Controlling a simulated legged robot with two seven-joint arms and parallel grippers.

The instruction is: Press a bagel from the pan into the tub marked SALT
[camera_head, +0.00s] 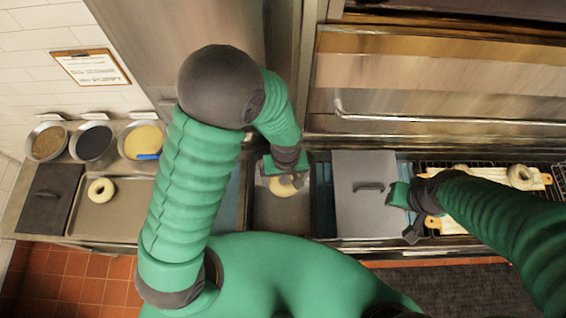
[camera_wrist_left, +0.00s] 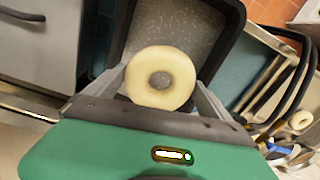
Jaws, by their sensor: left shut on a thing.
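A pale bagel (camera_head: 283,188) is at the dark pan (camera_head: 265,222) in the middle of the counter; it also shows in the left wrist view (camera_wrist_left: 178,62). My left gripper (camera_head: 287,180) reaches down over the pan and is shut on this bagel, with a finger on either side. I cannot tell whether the bagel touches the pan floor. Three tubs stand at the back left: one with brown seeds (camera_head: 47,142), one with black contents (camera_head: 94,143), one with yellow contents (camera_head: 143,141). Their labels are not readable. My right gripper (camera_head: 406,215) is by the lidded box; its jaws are unclear.
A metal tray (camera_head: 120,218) at the left bears another bagel (camera_head: 101,190). A dark lidded container (camera_head: 44,200) stands left of it. A grey lidded box (camera_head: 365,212) is right of the pan. Boards (camera_head: 480,212) with bagels lie on a rack at the right.

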